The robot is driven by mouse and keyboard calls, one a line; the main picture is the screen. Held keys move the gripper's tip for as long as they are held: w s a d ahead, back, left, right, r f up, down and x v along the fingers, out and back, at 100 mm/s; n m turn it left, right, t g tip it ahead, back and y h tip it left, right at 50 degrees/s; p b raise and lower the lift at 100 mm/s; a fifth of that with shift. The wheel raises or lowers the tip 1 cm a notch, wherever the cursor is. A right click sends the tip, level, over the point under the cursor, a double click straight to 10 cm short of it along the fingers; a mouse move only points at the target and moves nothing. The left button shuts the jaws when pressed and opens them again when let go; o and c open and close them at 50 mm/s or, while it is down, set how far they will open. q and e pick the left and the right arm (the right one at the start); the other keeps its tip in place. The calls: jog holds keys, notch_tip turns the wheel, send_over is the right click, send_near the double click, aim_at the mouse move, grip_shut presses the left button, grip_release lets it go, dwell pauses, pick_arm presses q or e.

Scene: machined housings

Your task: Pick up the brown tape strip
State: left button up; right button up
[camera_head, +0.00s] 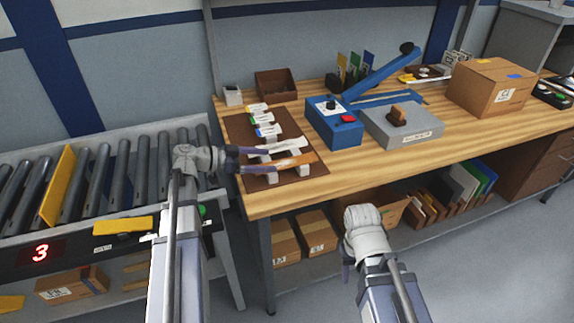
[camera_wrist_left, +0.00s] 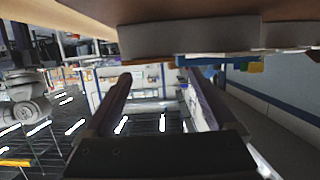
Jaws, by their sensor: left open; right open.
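The brown tape strip (camera_head: 296,161) lies across pale supports at the front of a brown mat (camera_head: 240,130) on the bench. A white strip (camera_head: 290,146) lies just behind it. My left gripper (camera_head: 268,159) reaches in from the left, its fingers at the left ends of these two strips. In the left wrist view its fingers (camera_wrist_left: 160,84) are apart, with a pale block ahead near the top. Contact with the brown strip cannot be told. My right gripper (camera_head: 346,268) hangs low in front of the bench, mostly hidden behind its wrist, clear of the strips.
More white strips with coloured ends (camera_head: 262,118) lie further back on the mat. A blue lever press (camera_head: 335,125), a grey block (camera_head: 402,126) and a cardboard box (camera_head: 490,85) stand to the right. A roller conveyor (camera_head: 105,165) runs at the left.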

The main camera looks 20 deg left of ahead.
aim_at(283, 163)
pick_arm(q)
jog(key=shift+s+f+b+x, duration=0.1)
jog(key=shift+b+x, duration=0.25)
jog(key=shift+x, duration=0.6)
jog(key=shift+s+f+b+x, duration=0.15)
jog(key=shift+b+x, duration=0.2)
jog(key=shift+x, duration=0.65)
jog(key=shift+s+f+b+x, duration=0.1)
jog(key=shift+b+x, duration=0.25)
jog(key=shift+x, duration=0.6)
jog(key=c, duration=1.4)
jog(key=shift+r, duration=0.1)
